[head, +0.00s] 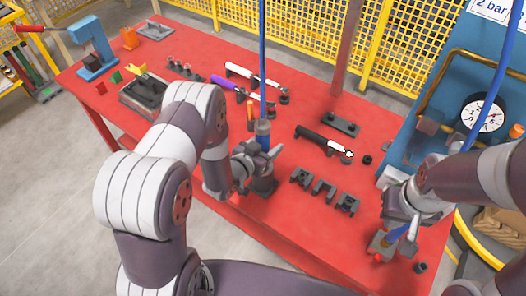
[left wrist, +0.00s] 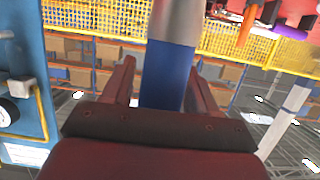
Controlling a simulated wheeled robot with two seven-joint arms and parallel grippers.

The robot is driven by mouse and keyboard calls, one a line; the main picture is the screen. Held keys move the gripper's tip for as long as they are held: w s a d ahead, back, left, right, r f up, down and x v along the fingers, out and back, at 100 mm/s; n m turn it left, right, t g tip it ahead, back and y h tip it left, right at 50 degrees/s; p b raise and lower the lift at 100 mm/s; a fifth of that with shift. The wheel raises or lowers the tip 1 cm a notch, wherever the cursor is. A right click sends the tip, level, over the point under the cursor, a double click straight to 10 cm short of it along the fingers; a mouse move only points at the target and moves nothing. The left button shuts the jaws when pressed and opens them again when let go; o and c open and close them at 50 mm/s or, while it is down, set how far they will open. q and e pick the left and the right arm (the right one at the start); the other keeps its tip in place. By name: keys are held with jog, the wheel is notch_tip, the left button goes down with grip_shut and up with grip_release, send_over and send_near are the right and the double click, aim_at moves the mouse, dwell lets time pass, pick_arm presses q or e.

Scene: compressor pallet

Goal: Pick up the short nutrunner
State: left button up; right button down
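An upright grey and blue tool (head: 263,130), which looks like the short nutrunner, hangs on a vertical blue hose over the red table. Its lower end is at a dark holder (head: 264,186). My left gripper (head: 262,158) is at this tool, its fingers on either side of it. In the left wrist view the tool's blue and grey body (left wrist: 168,75) stands between the two spread fingers (left wrist: 163,85), and I see no clear grip on it. My right gripper (head: 402,212) is low over the table's right corner, near a blue part (head: 398,234); its fingers are unclear.
The red table (head: 300,225) carries a black and white tool (head: 322,141), dark notched blocks (head: 325,190) and a purple-handled tool (head: 226,84). A blue panel with a gauge (head: 483,113) stands at right. Yellow mesh fence (head: 310,35) runs behind.

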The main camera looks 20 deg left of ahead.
pick_arm(q)
grip_shut()
jog(key=shift+w+r, duration=0.1)
jog(key=shift+r, duration=0.05)
